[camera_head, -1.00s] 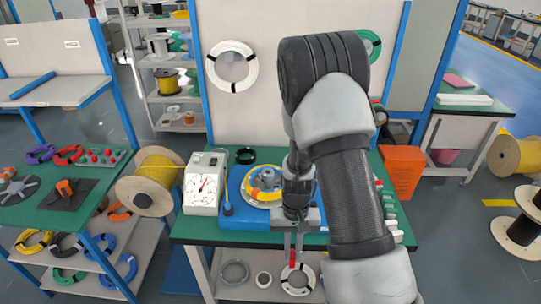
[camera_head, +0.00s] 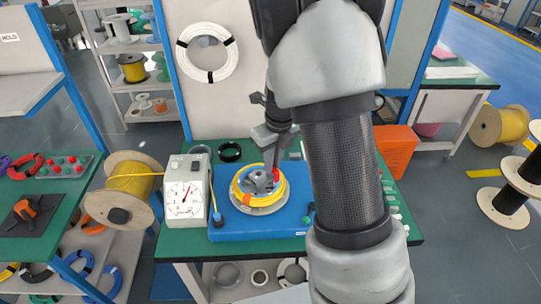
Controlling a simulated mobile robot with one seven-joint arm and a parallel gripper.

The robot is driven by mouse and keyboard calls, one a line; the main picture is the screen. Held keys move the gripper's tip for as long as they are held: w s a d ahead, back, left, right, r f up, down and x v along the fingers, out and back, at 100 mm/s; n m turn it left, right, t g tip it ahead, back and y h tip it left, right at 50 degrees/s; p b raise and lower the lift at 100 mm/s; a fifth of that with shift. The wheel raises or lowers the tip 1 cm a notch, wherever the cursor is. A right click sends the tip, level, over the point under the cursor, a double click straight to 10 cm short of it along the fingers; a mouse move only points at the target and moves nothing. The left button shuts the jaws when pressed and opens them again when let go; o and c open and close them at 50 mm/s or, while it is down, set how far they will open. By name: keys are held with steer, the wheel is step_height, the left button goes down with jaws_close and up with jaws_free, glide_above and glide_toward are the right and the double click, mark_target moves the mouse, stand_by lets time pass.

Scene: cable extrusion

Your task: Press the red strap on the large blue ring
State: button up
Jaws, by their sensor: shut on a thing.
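My gripper (camera_head: 275,165) points down over the far side of a coiling device on the green table and is shut on a small red strap (camera_head: 276,175). The strap is at the far right part of a yellow cable coil (camera_head: 238,187); I cannot tell whether it touches the cable. The coil lies around a grey hub on a round plate, set on a blue base (camera_head: 228,231). An orange strap (camera_head: 249,199) is on the coil's near side. Blue cable rings (camera_head: 80,268) lie on the lower left shelf. My arm hides the table's right part.
A white dial gauge box (camera_head: 185,200) stands left of the blue base, beside a yellow cable spool (camera_head: 127,188). A black ring (camera_head: 230,151) lies behind. A white coil (camera_head: 208,47) hangs on the back panel. An orange bin (camera_head: 397,150) stands at the right.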

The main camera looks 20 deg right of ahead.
steer(key=b, duration=0.8)
glide_above(272, 193)
step_height(272, 193, down, 8)
steer(key=shift+s+r, duration=0.1)
steer(key=shift+s, duration=0.05)
steer(key=shift+f+b, duration=0.9)
steer(key=shift+f, duration=0.6)
steer(key=shift+f, duration=0.55)
stand_by(1.5)
steer(key=o, duration=0.9)
step_height(272, 193, up, 8)
steer(key=p, duration=0.8)
